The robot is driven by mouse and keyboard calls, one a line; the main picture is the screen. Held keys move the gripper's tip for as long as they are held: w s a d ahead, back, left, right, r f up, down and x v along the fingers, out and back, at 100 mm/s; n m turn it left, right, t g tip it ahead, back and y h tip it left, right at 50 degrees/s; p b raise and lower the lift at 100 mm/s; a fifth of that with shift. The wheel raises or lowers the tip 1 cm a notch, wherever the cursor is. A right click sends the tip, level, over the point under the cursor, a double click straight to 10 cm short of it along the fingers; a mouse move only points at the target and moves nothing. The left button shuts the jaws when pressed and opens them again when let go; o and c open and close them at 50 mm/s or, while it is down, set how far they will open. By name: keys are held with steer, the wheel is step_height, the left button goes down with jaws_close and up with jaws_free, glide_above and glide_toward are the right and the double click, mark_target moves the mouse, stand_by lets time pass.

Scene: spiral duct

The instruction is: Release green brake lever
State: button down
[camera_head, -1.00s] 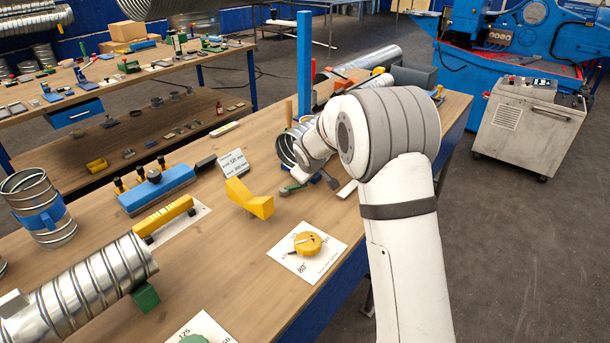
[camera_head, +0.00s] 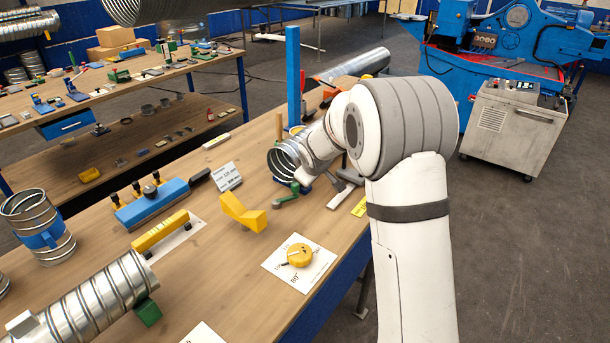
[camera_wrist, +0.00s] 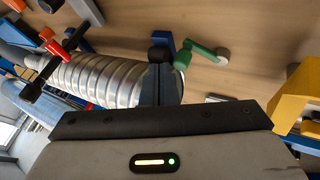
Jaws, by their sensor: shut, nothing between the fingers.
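The green brake lever (camera_head: 288,197) lies low beside the short spiral duct at the bench's far part. In the wrist view the green lever (camera_wrist: 196,52) shows a green hub and an arm ending in a pale grey round end. My gripper (camera_wrist: 160,57) is shut and empty, its dark fingertips just left of the green hub. I cannot tell whether they touch it. In the head view, my wrist hides most of the fingers. The spiral duct (camera_wrist: 110,80) runs left of the fingers in the wrist view.
A blue post (camera_head: 293,75) stands behind the duct. A yellow angled bracket (camera_head: 243,213) and a yellow dial (camera_head: 299,255) on a white card lie nearer. A red-handled clamp (camera_wrist: 60,50) is by the duct. Bare wood lies between bracket and dial card.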

steer(key=shift+s+d+r+p, duration=0.3)
steer(key=shift+s+d+r, duration=0.1)
steer(key=shift+r, duration=0.2)
steer(key=s+d+r+m, duration=0.2)
steer(key=s+d+r, duration=0.3)
steer(key=s, duration=0.4)
steer(key=s+r+m+g, duration=0.2)
steer(key=s+m, duration=0.1)
steer(key=s, duration=1.2)
steer(key=s+d+r+m+g, duration=0.1)
steer(key=s+r+m+g, duration=0.1)
steer(key=s, duration=1.4)
steer(key=shift+d+r+m, duration=0.25)
steer(key=shift+r+m, duration=0.1)
steer(key=shift+m, duration=0.55)
